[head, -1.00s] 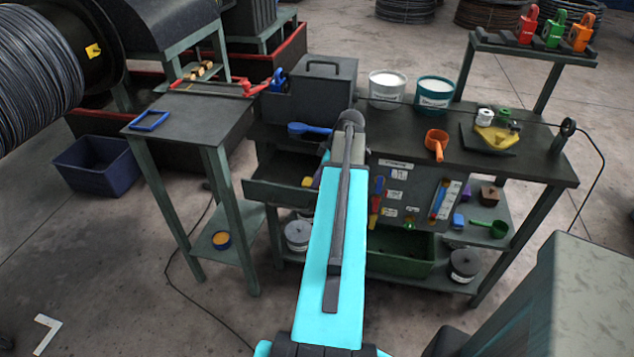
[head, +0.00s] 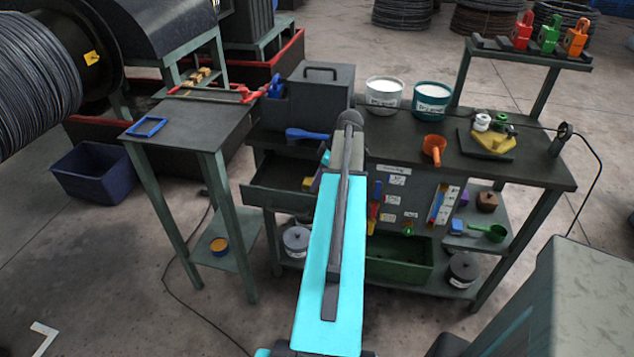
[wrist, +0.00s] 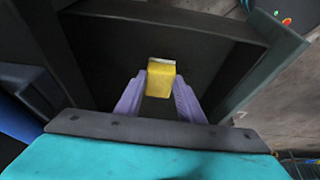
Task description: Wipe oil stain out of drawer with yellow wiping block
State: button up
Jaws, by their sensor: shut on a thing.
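The yellow wiping block (wrist: 161,80) is held between the two lilac fingers of my gripper (wrist: 160,88) in the wrist view. Its far edge looks pale. The block is over or against the dark drawer floor (wrist: 112,55); I cannot tell whether it touches. In the head view the drawer (head: 272,198) is pulled open at the left of the workbench, and my arm covers its right part. A small yellowish patch beside my arm there may be the block (head: 308,184). I cannot make out an oil stain on the dark floor.
The drawer walls (wrist: 165,14) stand close around my gripper. A side table (head: 190,118) stands at left. An orange scoop (head: 433,148) lies farther right.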

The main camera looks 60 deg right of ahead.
jog(key=shift+s+d+f, duration=0.1)
jog(key=shift+d+f, duration=0.05)
jog(key=shift+d, duration=0.05)
dwell(0.3)
jog(key=shift+s+d, duration=0.2)
jog(key=shift+s, duration=0.35)
jog(key=shift+s+a+r, duration=0.15)
jog(key=shift+s+a, duration=0.1)
jog(key=shift+a, duration=0.6)
jog(key=shift+s+a+r, duration=0.1)
jog(key=shift+s+a, duration=0.1)
jog(key=shift+a, duration=0.6)
jog(key=shift+s+a+f+b, duration=0.15)
jog(key=shift+s+a, duration=0.1)
jog(key=shift+a, duration=0.6)
jog(key=shift+s+a+b, duration=0.15)
jog(key=shift+s+a, duration=0.1)
jog(key=shift+a, duration=0.55)
jog(key=shift+a, duration=0.1)
